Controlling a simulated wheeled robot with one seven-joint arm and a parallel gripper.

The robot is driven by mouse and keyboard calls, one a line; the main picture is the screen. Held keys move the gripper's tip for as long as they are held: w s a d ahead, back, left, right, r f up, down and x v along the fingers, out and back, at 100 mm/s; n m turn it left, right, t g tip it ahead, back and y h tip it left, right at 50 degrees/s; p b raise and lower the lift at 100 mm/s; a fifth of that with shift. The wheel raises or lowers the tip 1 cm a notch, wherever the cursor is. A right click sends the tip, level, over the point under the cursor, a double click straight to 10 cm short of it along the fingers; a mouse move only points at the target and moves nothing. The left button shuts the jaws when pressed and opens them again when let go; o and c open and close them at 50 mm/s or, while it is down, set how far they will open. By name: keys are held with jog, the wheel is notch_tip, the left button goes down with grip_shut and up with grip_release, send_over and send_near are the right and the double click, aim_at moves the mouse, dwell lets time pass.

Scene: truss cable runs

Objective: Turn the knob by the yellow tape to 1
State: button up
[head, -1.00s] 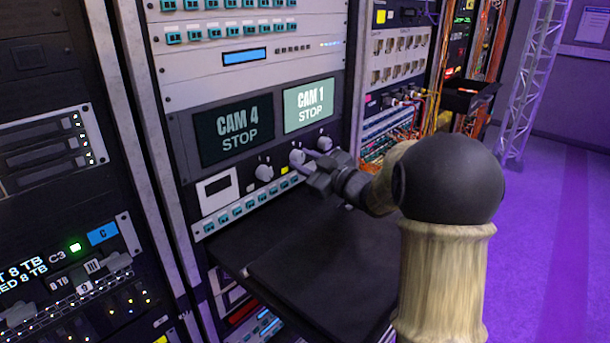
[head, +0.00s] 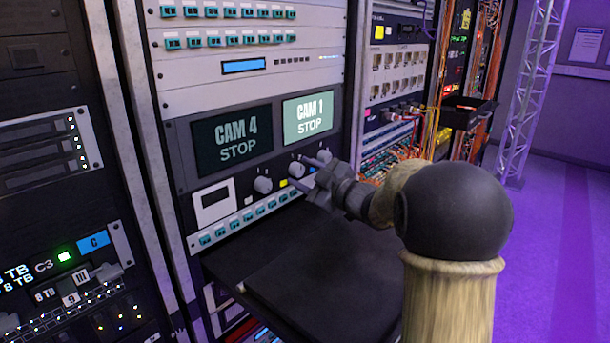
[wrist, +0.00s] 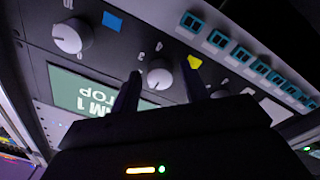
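The yellow tape (head: 284,183) is on the panel beside the middle pale round knob (head: 296,170), below the two screens. In the wrist view the yellow tape (wrist: 194,61) is just right of that knob (wrist: 160,74), and small digits are printed around it. I cannot tell which digit its mark points at. My gripper (head: 307,171) is just in front of the knob. In the wrist view its two dark fingers (wrist: 162,80) are apart, one on each side of the knob, with gaps showing between them and it.
Other knobs are to the left (head: 262,185) and right (head: 324,156). A blue tape (wrist: 112,21) shows in the wrist view. The screens read "CAM 4 STOP" (head: 232,139) and "CAM 1 STOP" (head: 308,117). A dark shelf (head: 250,247) juts out below the panel.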

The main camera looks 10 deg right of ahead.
jog(key=shift+o, duration=0.2)
jog(key=v, duration=1.7)
jog(key=shift+s+f+b, duration=0.15)
jog(key=shift+s+b, duration=0.05)
jog(key=shift+b, duration=0.2)
jog(key=shift+d, duration=0.1)
